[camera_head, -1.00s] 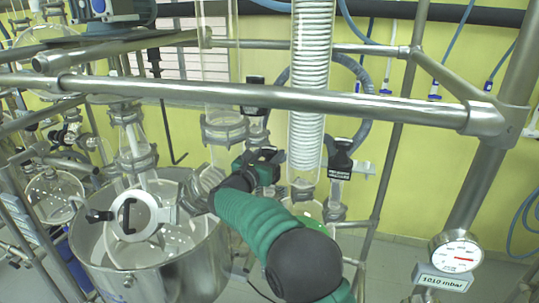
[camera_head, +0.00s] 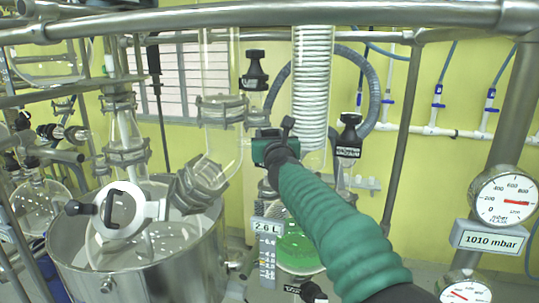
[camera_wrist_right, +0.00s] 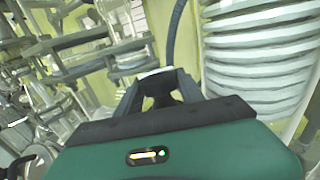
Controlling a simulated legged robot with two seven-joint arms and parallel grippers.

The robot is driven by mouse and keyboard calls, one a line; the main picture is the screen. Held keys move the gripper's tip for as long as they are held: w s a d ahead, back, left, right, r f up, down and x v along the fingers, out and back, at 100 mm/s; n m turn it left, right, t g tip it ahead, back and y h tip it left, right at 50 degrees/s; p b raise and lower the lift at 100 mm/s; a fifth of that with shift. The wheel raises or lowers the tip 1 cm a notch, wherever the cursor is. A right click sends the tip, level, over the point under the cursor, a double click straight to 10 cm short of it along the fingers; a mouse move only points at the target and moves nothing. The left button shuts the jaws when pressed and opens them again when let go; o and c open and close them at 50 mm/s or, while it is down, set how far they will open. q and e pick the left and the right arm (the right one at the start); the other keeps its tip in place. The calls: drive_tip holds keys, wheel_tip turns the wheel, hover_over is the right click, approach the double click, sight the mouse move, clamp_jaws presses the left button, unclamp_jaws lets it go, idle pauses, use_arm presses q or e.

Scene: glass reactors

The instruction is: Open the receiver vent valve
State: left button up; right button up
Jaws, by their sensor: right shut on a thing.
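My right gripper (camera_head: 280,142) is at the lower left of the ribbed coil, above the receiver. Its black jaws show in the right wrist view (camera_wrist_right: 165,85), close together around a small piece that I cannot make out well. From its place, it appears to be the receiver vent valve, which is mostly hidden by the gripper. The glass receiver (camera_head: 295,245) with green contents stands below, partly behind my green sleeved arm. A labelled black valve (camera_head: 349,140), seemingly the receiver vacuum valve, is to the right, apart from the gripper. My left gripper is not in view.
The ribbed coil column (camera_head: 310,85) rises close beside my right gripper. Another black-capped valve (camera_head: 255,72) stands above it. A steel vessel (camera_head: 150,270) fills the lower left. A metal rail (camera_head: 270,18) crosses the top. Gauges (camera_head: 503,197) stand at the right.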

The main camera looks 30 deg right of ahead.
drive_tip(key=shift+n+t+y+b, duration=0.4)
drive_tip(key=shift+n+y+b, duration=0.35)
drive_tip(key=shift+y, duration=0.25)
drive_tip(key=o, duration=1.1)
drive_tip(key=shift+s, duration=0.15)
drive_tip(key=b+v, duration=0.1)
drive_tip(key=v, duration=1.5)
drive_tip(key=shift+s+a+b, duration=0.15)
drive_tip(key=shift+s+b, duration=0.15)
drive_tip(key=shift+b, duration=0.1)
